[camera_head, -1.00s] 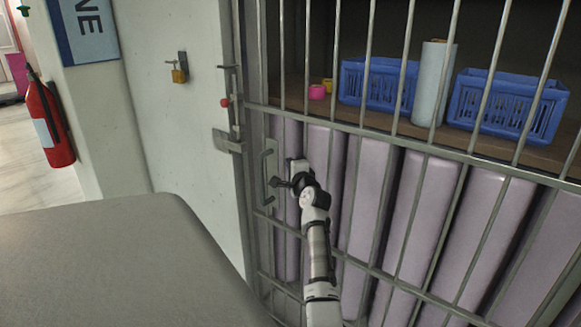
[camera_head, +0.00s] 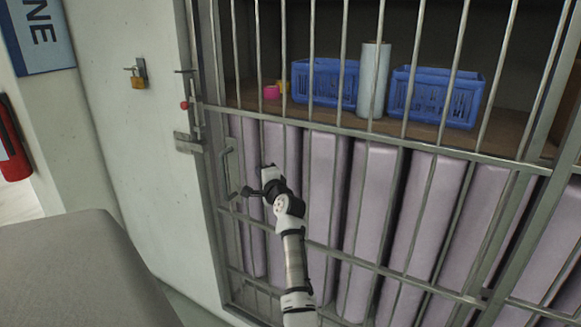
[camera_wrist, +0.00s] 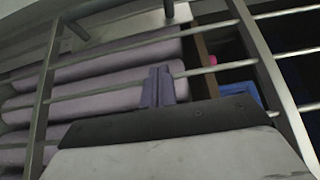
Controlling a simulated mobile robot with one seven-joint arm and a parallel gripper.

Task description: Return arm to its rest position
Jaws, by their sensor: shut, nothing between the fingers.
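My gripper (camera_head: 246,192) is at the end of my white and black arm, in front of the barred metal door (camera_head: 262,239). It is beside the lower end of the door's vertical pull handle (camera_head: 229,172); I cannot tell whether they touch. In the wrist view the two dark fingers (camera_wrist: 158,86) are together with nothing between them. Bars of the door cross close around the gripper there. The door appears shut against its frame.
Behind the bars, lilac padded rolls (camera_head: 375,195) stand below a shelf with blue baskets (camera_head: 436,97) and a paper roll (camera_head: 373,80). A latch (camera_head: 188,143) and a brass padlock (camera_head: 138,82) are at left. A grey surface (camera_head: 75,270) fills the lower left.

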